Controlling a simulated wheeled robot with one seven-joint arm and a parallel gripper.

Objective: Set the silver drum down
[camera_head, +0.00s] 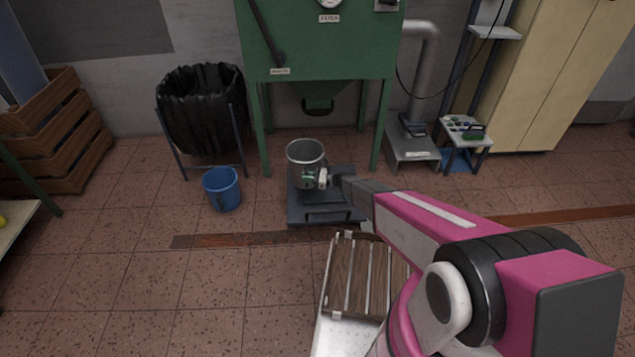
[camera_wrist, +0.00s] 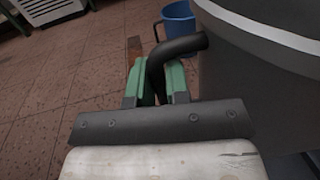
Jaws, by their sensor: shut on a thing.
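The silver drum (camera_head: 305,155) is an open-topped metal cylinder at the middle of the head view. It looks upright, at the dark low platform (camera_head: 309,216) in front of the green machine. I cannot tell whether its base touches the platform. My gripper (camera_head: 317,180) is at the drum's near right side. In the wrist view, its green fingers (camera_wrist: 160,88) are shut on the drum's dark curved handle (camera_wrist: 180,47). The drum's grey wall (camera_wrist: 265,75) fills the right side of that view. Its base is hidden there.
The green machine (camera_head: 318,45) stands behind on legs. A blue bucket (camera_head: 222,189) and a black-lined bin (camera_head: 203,105) stand to the left. A wooden slatted rack (camera_head: 352,275) lies nearer, beside my arm. A small bench (camera_head: 466,131) stands back right. The tiled floor at left front is clear.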

